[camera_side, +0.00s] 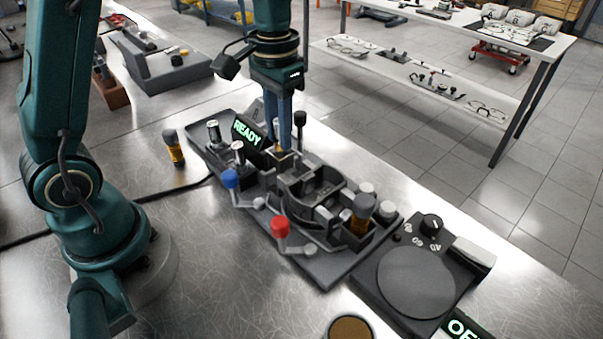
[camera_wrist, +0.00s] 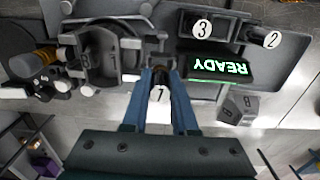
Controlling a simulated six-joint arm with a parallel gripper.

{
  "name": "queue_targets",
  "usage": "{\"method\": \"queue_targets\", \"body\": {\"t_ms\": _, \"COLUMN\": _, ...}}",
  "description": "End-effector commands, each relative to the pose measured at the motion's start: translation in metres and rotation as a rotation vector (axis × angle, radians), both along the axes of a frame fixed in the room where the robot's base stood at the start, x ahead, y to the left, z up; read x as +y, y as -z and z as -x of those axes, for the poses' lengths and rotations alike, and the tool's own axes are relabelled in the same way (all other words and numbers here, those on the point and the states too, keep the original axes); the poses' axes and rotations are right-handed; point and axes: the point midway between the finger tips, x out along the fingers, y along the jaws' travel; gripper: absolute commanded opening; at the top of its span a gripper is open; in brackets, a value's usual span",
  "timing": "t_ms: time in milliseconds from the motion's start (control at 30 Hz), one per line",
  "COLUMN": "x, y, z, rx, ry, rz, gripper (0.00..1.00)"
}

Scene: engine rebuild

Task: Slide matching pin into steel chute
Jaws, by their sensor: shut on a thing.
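My gripper (camera_side: 288,148) points down over the back part of the dark fixture in the side view. In the wrist view my gripper (camera_wrist: 161,78) has its two blue fingers shut on a pin with a white cap marked 1 (camera_wrist: 159,94). The pin's lower end is mostly hidden by the fingers and fixture. Two other capped pins, marked 3 (camera_wrist: 202,28) and 2 (camera_wrist: 272,40), stand in the holder beside the READY sign. I cannot tell for sure which grey part is the steel chute, or whether the held pin touches it.
A lit READY sign (camera_side: 249,132) stands close left of my fingers. A blue knob (camera_side: 230,178) and a red knob (camera_side: 280,226) sit along the fixture's front. A dark round-plate device (camera_side: 415,283) lies at right. A yellow-banded bottle (camera_side: 174,148) stands left on open bench.

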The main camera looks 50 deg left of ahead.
Motion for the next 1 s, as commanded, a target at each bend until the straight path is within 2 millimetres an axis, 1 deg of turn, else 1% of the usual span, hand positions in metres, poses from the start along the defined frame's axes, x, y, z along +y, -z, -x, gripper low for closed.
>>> {"method": "queue_targets", "body": {"t_ms": 1000, "x": 0.0, "y": 0.014, "z": 0.0, "rx": 0.0, "ry": 0.0, "rz": 0.0, "gripper": 0.0}}
